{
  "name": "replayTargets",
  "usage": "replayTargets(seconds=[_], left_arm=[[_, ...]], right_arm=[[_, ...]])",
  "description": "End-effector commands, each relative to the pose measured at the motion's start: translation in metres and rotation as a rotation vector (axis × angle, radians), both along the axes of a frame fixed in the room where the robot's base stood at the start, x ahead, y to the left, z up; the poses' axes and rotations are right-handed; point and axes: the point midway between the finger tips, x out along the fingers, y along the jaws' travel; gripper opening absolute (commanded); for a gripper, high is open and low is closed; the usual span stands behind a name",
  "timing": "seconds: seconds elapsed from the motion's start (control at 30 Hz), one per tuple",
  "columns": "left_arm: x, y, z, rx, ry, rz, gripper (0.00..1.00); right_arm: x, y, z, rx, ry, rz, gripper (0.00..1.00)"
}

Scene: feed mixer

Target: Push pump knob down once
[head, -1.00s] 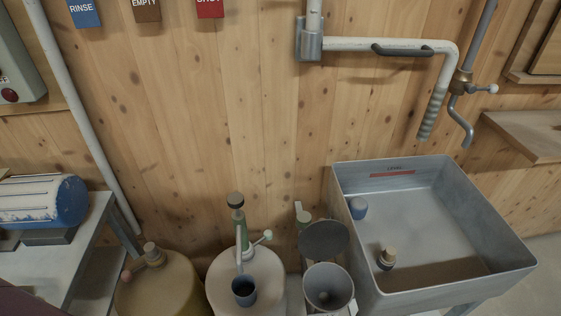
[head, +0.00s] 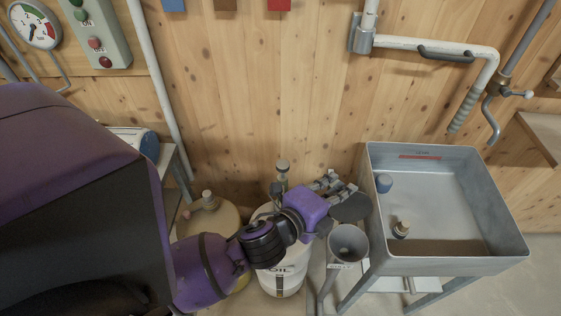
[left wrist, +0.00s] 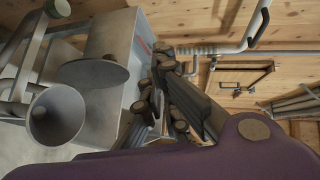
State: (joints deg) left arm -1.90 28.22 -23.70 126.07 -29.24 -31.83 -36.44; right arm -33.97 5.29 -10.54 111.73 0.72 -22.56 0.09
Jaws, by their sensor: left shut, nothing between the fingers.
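The pump knob (head: 283,165) is a round grey-brown cap on top of an upright pump on the white oil drum (head: 283,278). My left gripper (head: 342,186) is just right of the knob in the head view, its fingers pointing right, away from the knob. The gripper and wrist cover much of the pump's lower part. The fingers also show in the left wrist view (left wrist: 165,85), shut and empty. The knob cannot be made out in that view. My right gripper is out of view.
A metal sink (head: 450,258) stands to the right, with a blue cup and a stopper-like piece inside. A grey funnel (head: 347,243) with a round lid sits between drum and sink. A tan container (head: 212,222) stands left of the drum. The wooden wall is close behind.

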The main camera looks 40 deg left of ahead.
Motion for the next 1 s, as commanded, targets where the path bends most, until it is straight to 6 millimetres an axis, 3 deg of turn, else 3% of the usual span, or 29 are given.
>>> replayTargets(seconds=[0.03, 0.1, 0.3, 0.4, 0.5, 0.57, 0.67, 0.87, 0.9, 1.0], left_arm=[[0.012, -0.013, 0.024, 0.075, -0.085, -0.071, 0.0], [0.023, -0.034, 0.048, 0.19, -0.204, -0.176, 0.0], [0.029, -0.11, 0.104, 0.64, -0.646, -0.563, 0.0], [0.017, -0.141, 0.106, 0.9, -0.886, -0.785, 0.0], [0.004, -0.154, 0.09, 1.152, -1.112, -1.009, 0.0], [-0.003, -0.151, 0.075, 1.296, -1.237, -1.151, 0.0], [-0.007, -0.129, 0.047, 1.522, -1.426, -1.399, 0.0], [0.004, -0.04, 0.008, 1.826, -1.659, -1.89, 0.0], [0.008, -0.021, 0.005, -1.801, 1.625, 1.915, 0.0], [0.018, 0.028, 0.003, -1.649, 1.47, 1.884, 0.0]], right_arm=[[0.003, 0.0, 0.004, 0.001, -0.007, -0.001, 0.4], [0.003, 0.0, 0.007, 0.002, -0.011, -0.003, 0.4], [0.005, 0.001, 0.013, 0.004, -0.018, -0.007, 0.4], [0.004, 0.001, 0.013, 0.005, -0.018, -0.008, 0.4], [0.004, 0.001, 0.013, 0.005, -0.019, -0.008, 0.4], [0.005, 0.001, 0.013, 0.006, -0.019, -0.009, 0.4], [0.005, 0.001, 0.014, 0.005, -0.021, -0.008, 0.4], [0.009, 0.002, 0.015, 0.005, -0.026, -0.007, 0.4], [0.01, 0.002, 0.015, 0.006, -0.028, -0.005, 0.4], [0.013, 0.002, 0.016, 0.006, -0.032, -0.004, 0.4]])
